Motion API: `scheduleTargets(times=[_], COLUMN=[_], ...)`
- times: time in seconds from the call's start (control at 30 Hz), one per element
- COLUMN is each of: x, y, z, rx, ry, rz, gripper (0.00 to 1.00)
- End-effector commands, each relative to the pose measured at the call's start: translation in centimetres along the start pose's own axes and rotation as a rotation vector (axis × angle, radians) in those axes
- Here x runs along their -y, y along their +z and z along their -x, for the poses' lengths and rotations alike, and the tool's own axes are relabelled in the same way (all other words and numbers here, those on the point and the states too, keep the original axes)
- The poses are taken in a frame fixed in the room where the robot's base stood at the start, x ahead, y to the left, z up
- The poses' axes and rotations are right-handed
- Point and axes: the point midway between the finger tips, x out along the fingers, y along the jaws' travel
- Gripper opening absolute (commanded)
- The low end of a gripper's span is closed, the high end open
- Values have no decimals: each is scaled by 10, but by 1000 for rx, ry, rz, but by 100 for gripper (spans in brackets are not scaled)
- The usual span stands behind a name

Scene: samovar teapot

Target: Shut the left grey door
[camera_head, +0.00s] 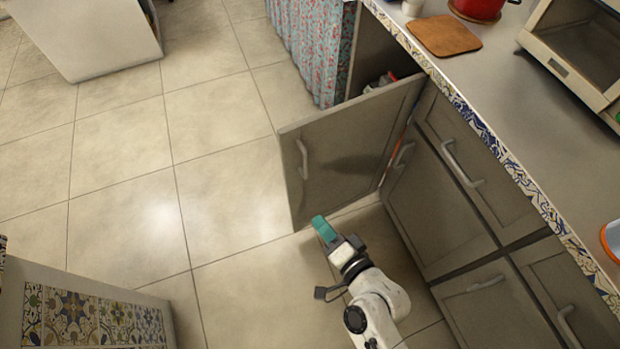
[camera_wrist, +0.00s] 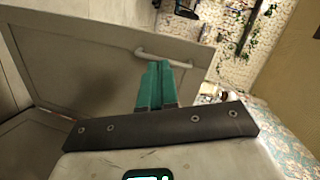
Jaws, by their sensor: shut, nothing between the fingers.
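The grey door (camera_head: 345,150) stands wide open in the head view, swung out from the counter's cabinet front, with a pale bar handle (camera_head: 302,160) near its free edge. Behind it the cabinet opening (camera_head: 385,55) shows dark, with something red and white inside. My gripper (camera_head: 322,226) has teal fingers pressed together and empty. It is low in front of the door's face, near the lower free corner. In the wrist view the fingers (camera_wrist: 157,85) point at the door (camera_wrist: 85,60), just below its handle (camera_wrist: 160,60). I cannot tell whether they touch it.
Closed grey cabinet fronts (camera_head: 440,215) with handles line the counter to the right. A flowered curtain (camera_head: 308,45) hangs beyond the open door. A tiled unit (camera_head: 85,315) stands at lower left. The tiled floor (camera_head: 130,190) left of the door is clear.

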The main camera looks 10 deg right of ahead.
Motion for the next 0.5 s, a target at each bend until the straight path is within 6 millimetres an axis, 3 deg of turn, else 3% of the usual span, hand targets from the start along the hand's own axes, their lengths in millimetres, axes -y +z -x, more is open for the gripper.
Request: scheduleTargets(times=[0.2,0.5], x=[-12,-18], y=[1,-5], z=[-5,-6], rx=[-209,-311], ry=[-117,-157], rz=[-269,-379], gripper=[0,0])
